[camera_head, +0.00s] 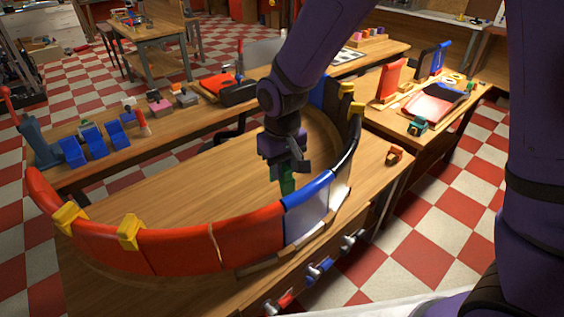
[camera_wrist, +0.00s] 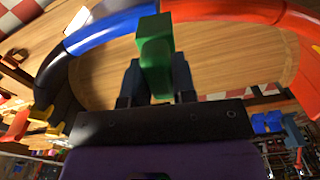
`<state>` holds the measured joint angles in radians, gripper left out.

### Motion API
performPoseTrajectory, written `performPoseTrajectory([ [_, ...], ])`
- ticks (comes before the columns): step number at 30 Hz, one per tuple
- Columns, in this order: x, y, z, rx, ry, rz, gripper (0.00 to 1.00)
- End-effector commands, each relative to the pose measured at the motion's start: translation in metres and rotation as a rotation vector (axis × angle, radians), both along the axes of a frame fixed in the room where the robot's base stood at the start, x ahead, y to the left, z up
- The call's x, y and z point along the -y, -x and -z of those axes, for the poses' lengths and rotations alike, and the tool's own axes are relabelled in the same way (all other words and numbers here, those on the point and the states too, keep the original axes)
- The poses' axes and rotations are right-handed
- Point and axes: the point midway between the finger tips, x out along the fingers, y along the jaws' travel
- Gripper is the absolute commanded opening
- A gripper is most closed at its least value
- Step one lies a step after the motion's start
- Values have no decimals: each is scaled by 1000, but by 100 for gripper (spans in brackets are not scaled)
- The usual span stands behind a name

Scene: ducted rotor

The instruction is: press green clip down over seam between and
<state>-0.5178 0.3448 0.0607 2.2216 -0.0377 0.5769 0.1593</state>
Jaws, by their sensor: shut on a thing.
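My gripper (camera_head: 285,165) is shut on a green clip (camera_head: 286,181) and holds it just inside the curved ring wall, near the join of a red segment (camera_head: 248,230) and a blue segment (camera_head: 308,190). In the wrist view the green clip (camera_wrist: 156,52) stands between my two fingers, its far end close to the blue segment (camera_wrist: 112,30) and the red segment (camera_wrist: 225,9). The clip hides part of the join there. Whether it touches the wall, I cannot tell.
Yellow clips (camera_head: 129,231) sit over other joins of the ring wall. The ring stands on a wooden table (camera_head: 165,195). Blue and red parts stand on the left bench (camera_head: 105,160). A right bench (camera_head: 440,130) holds a red tray. The tabletop inside the ring is clear.

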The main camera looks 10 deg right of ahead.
Motion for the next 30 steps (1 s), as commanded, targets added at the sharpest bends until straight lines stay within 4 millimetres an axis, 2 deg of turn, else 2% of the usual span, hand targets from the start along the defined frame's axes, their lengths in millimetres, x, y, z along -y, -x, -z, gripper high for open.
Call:
performPoseTrajectory([
  [30, 0, 0, 69, -1, 0, -1, 2],
])
